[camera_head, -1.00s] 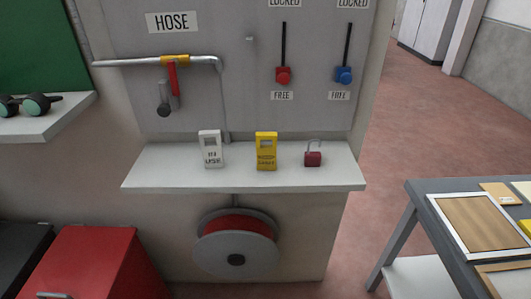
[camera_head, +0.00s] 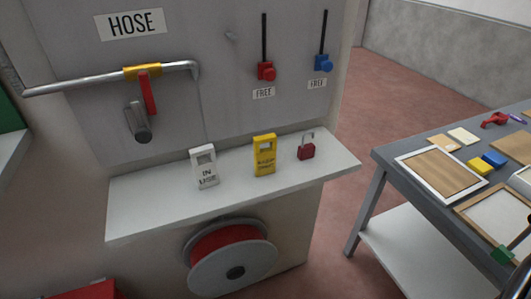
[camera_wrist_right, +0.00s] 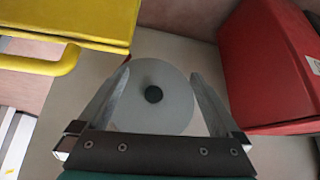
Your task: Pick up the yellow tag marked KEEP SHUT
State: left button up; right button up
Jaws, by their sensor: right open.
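The yellow tag (camera_head: 264,155) stands upright on the pale shelf (camera_head: 135,222) below the grey panel, with a window at its top and small dark lettering too blurred to read surely. A white tag marked IN USE (camera_head: 204,167) stands to its left, and a red padlock (camera_head: 306,152) to its right. All are apart. My right gripper (camera_wrist_right: 160,85) is open and empty in the right wrist view, with a grey disc with a dark hub (camera_wrist_right: 153,94) beyond its fingers. The yellow tag is not seen there. My left gripper is not in view.
A hose reel (camera_head: 232,262) hangs under the shelf. A pipe (camera_head: 90,84) with a red lever (camera_head: 148,92) is above. A grey table (camera_head: 385,152) with frames and blocks stands at right. A red box (camera_wrist_right: 275,60) and yellow object (camera_wrist_right: 75,20) flank my right gripper.

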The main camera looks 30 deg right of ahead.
jog(key=w+r+t, duration=0.2)
jog(key=w+r, duration=0.3)
jog(key=r, duration=0.1)
jog(key=m+t+h, duration=0.2)
jog(key=t+h, duration=0.1)
jog(key=t, duration=0.6)
send_near(265, 156)
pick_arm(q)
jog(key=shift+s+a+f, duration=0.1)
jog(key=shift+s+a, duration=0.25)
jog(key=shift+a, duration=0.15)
pick_arm(e)
jog(key=shift+w+d+r, duration=0.2)
jog(key=shift+w+r, duration=0.1)
jog(key=shift+w, duration=1.1)
jog(key=shift+w+d+r, duration=0.25)
jog(key=shift+w+r, duration=0.05)
jog(key=shift+w, duration=1.1)
jog(key=shift+w+d+r, duration=0.2)
jog(key=shift+w+r, duration=0.15)
jog(key=shift+w, duration=1.05)
jog(key=shift+c, duration=0.2)
jog(key=c, duration=1.4)
jog(key=shift+r, duration=0.15)
